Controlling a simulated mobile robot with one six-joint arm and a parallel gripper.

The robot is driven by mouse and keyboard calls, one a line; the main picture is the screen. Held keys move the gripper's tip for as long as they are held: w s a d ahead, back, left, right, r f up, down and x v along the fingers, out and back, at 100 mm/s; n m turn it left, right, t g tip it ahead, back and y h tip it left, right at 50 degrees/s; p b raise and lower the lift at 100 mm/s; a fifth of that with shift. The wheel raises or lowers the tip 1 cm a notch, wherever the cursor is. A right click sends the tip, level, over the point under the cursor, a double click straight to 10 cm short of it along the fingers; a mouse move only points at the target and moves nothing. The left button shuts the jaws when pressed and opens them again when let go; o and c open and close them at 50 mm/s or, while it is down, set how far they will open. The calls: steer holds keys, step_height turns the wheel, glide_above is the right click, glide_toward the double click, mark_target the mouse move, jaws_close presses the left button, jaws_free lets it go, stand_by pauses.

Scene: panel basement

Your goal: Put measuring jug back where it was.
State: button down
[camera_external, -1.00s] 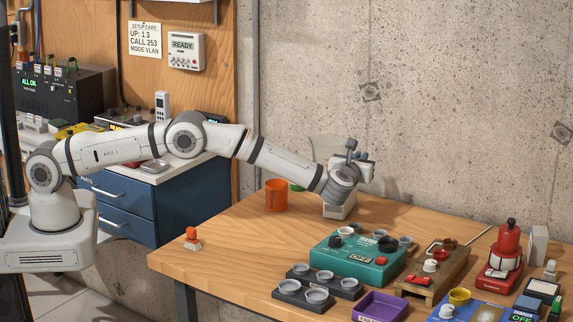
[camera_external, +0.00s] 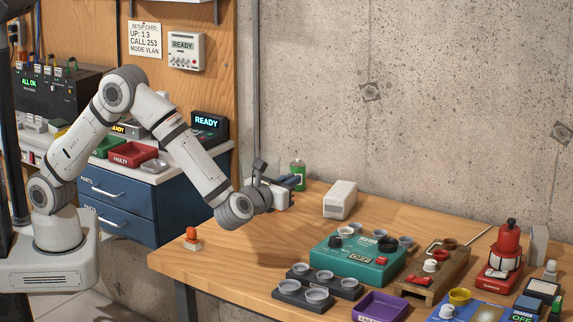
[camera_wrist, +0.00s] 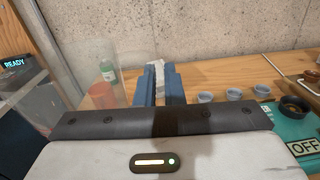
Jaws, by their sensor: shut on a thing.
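My gripper (camera_external: 292,183) is shut above the far left part of the wooden table. In the wrist view my gripper (camera_wrist: 157,82) has its blue fingers closed on a pale, upright strip. The strip looks like the handle of a clear measuring jug (camera_wrist: 128,68), whose see-through body spreads to the left of the fingers. In the outside view I cannot make out the jug; the gripper and the pale background hide its outline.
An orange cup (camera_wrist: 103,95) and a green bottle (camera_external: 298,176) stand behind the gripper. A white box (camera_external: 340,200) stands to the right. A teal tester (camera_external: 356,262) and a dark cup tray (camera_external: 290,293) lie nearer.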

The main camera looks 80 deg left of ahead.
steer(key=shift+s+f, duration=0.25)
steer(key=shift+f, duration=0.15)
step_height(320, 180, down, 9)
steer(key=shift+f+p, duration=0.1)
steer(key=shift+p, duration=0.6)
steer(key=shift+f, duration=0.2)
steer(key=c, duration=1.5)
jaws_free()
steer(key=shift+c, duration=0.2)
steer(key=shift+r, duration=0.25)
steer(key=shift+s+d+f, duration=0.1)
steer(key=shift+s+d, duration=0.15)
steer(key=b+v, duration=0.2)
steer(key=v, duration=0.9)
steer(key=shift+s+d, duration=0.1)
steer(key=shift+s, duration=0.05)
